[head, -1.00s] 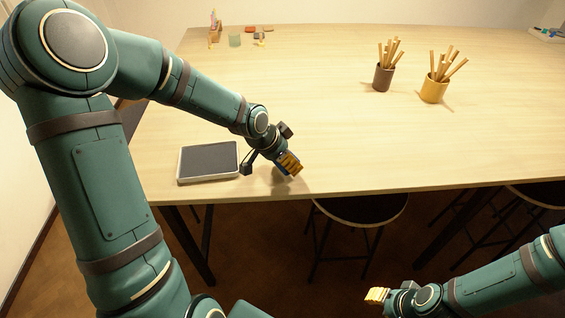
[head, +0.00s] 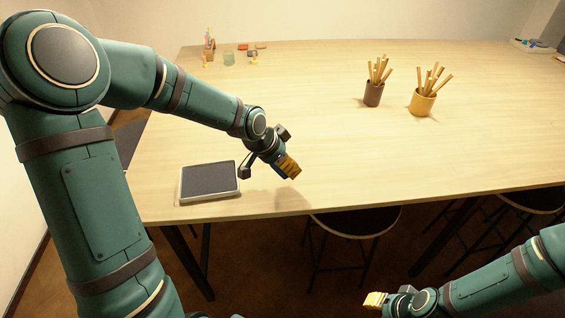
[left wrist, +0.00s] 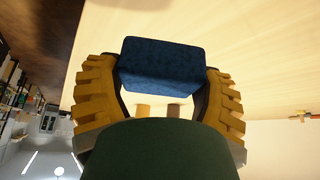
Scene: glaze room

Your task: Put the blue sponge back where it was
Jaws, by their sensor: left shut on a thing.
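The blue sponge (left wrist: 162,66) is a dark blue block, gripped between the two yellow ribbed fingers of my left gripper in the left wrist view. In the head view my left gripper (head: 289,167) is above the near part of the table, just right of the dark tablet-like pad, and its fingers mostly hide the sponge. A soft shadow lies on the wood below it, so the sponge appears clear of the tabletop. My right gripper (head: 375,300) is low at the front, below the table edge; its finger gap cannot be made out.
The pale wooden table (head: 320,140) is largely bare. A dark pad with a light frame (head: 209,180) lies near its front left. A brown cup (head: 373,94) and a yellow cup (head: 421,104) hold sticks. Small items, including a greenish glass (head: 229,58), stand far left. Stools (head: 355,220) are below.

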